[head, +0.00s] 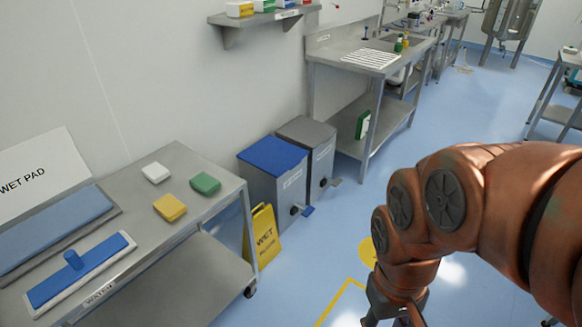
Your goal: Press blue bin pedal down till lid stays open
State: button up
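The blue bin has a flat blue lid (272,155) on a grey body (292,190) and stands on the floor left of centre. Its lid lies shut. The blue pedal (308,211) sticks out low at its front, near the floor. My gripper (393,318) hangs at the bottom edge, below and to the right of the pedal and apart from it. Its fingers are cut off by the picture edge, so their opening does not show.
A grey-lidded bin (307,131) stands right behind the blue one. A yellow wet-floor sign (262,238) stands close to its front left. A steel cart (190,225) with pads fills the left. Blue floor (320,265) is clear before the pedal.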

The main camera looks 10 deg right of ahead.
aim_at(307, 212)
jog(key=i, duration=1.95)
jog(key=u, duration=0.45)
